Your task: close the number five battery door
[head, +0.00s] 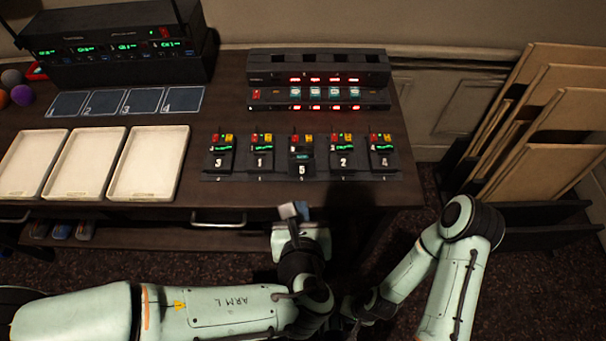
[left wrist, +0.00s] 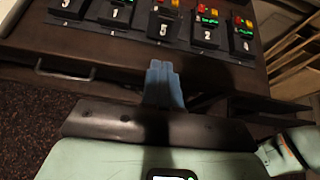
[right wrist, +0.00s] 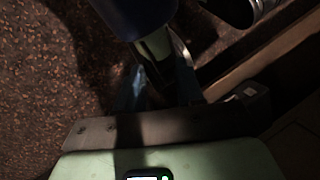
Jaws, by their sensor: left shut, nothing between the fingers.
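The number five pack (head: 302,168) stands in the middle of a row of numbered black packs on the desk. It looks different from its neighbours: its number sits lower and a dark part shows above it. I cannot make out clearly how its battery door stands. It also shows at the top of the left wrist view (left wrist: 163,30). My left gripper (head: 295,211) is shut and empty, in front of the desk edge just below pack five. Its blue fingers (left wrist: 163,80) are together in the left wrist view. My right gripper's fingers (right wrist: 158,88) look apart, low over the dark floor.
Packs three (head: 219,162), one (head: 261,162), two (head: 343,162) and four (head: 384,162) flank pack five closely. A charger rack (head: 318,72) stands behind. White trays (head: 150,163) lie left. A drawer handle (head: 218,219) juts from the desk front. Boards (head: 545,110) lean at the right.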

